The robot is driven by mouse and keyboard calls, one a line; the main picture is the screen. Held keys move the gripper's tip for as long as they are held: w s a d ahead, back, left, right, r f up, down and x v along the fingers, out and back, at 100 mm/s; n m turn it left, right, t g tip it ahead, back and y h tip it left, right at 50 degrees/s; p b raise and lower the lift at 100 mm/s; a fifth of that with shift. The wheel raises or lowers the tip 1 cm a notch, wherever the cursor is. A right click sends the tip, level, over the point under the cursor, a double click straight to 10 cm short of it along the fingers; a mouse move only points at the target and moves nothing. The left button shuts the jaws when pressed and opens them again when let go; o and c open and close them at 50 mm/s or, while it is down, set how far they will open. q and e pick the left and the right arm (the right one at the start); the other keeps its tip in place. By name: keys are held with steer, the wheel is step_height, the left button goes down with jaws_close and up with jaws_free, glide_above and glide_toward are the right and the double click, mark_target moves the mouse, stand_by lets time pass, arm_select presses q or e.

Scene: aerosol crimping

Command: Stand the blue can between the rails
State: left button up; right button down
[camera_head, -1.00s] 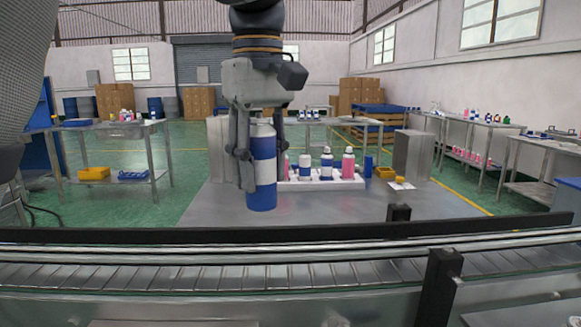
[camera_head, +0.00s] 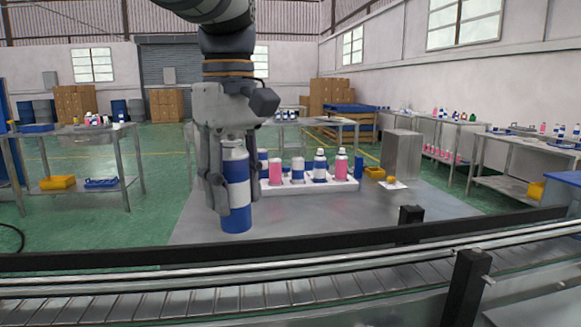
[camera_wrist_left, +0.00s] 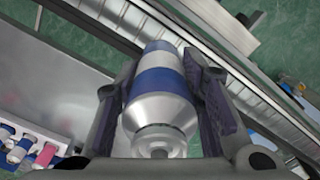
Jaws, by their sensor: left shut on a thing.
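My left gripper (camera_head: 230,190) is shut on the blue can (camera_head: 236,193), a white can with blue bands, and holds it upright with its fingers on both sides. In the left wrist view the can (camera_wrist_left: 160,90) is between the two fingers (camera_wrist_left: 162,105), its neck towards the camera. The can is above the grey table, on the far side of the conveyor. The rails (camera_head: 300,262) run across the front along the slatted conveyor belt (camera_head: 290,292). No can shows between the rails. My right gripper is out of view.
A white tray (camera_head: 310,185) with several pink and blue-white cans stands behind the held can. A black post (camera_head: 466,285) and a small black block (camera_head: 411,222) stand at the conveyor. The visible belt is clear.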

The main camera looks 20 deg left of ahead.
mark_target(232, 155)
arm_select(q)
steer(key=shift+f, duration=3.5)
steer(key=shift+f, duration=0.25)
steer(key=o, duration=1.2)
steer(key=shift+r, duration=0.1)
step_height(232, 155, up, 12)
steer(key=shift+f, duration=0.1)
